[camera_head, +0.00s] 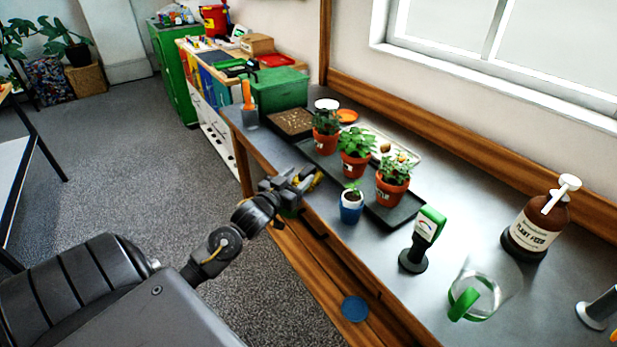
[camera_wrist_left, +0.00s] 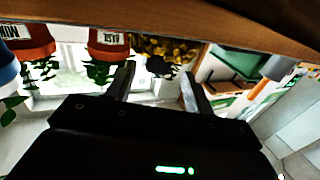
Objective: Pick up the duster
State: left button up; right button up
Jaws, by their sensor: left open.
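A yellow, fluffy thing that looks like the duster (camera_head: 313,181) lies at the front edge of the grey bench, partly hidden by my left gripper (camera_head: 296,180). In the upside-down left wrist view, the duster (camera_wrist_left: 165,47) shows its mottled yellow top with a dark part below, ahead of and between the fingers. My left gripper (camera_wrist_left: 157,84) is open, its two fingers apart with nothing between them. It is close to the duster; I cannot tell whether they touch. My right gripper is not in view.
Potted herbs (camera_head: 355,154) stand on a dark tray just beyond, and a small blue pot (camera_head: 351,208) stands beside the duster. A green-topped meter (camera_head: 428,228), a clear jug (camera_head: 480,290) and a plant feed bottle (camera_head: 535,230) stand right. A green bin (camera_head: 278,90) is further left.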

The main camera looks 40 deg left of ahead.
aim_at(310, 167)
pick_arm(q)
jog(key=shift+w, duration=0.5)
jog(key=w+p, duration=0.1)
jog(key=w, duration=0.3)
jog(key=shift+w, duration=0.55)
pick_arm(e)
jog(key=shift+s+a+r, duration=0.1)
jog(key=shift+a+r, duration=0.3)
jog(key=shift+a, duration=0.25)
pick_arm(q)
jog(key=c, duration=1.1)
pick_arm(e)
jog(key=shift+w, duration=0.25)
pick_arm(q)
jog(key=shift+r, duration=0.15)
